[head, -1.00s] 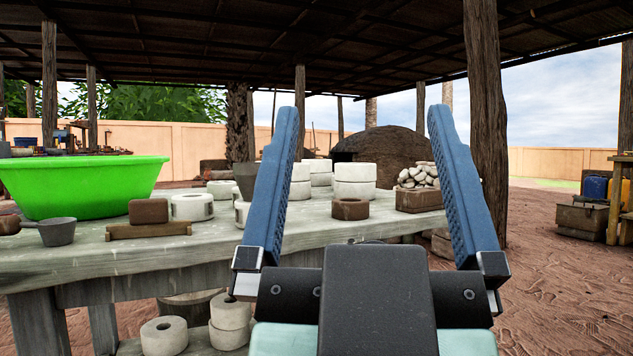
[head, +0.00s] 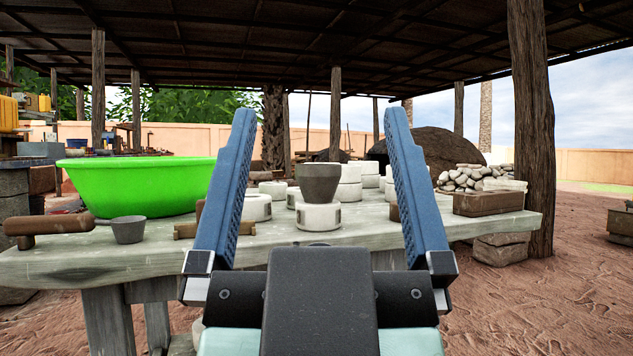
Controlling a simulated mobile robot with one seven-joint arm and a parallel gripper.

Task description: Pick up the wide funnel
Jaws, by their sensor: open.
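A dark grey vessel (head: 319,183), wide at the top and tapering downward, looks like the wide funnel. It appears upright on or just behind a white ring-shaped block (head: 317,217) on the table; I cannot tell which. My gripper (head: 319,113) is open and empty, its two blue fingers pointing up and spread. The funnel shows in the gap between the fingers, farther off and not touched. A smaller grey tapered cup (head: 128,229) stands at the table's left front.
A wooden post (head: 532,130) stands at the right. Bare ground at lower right is open.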

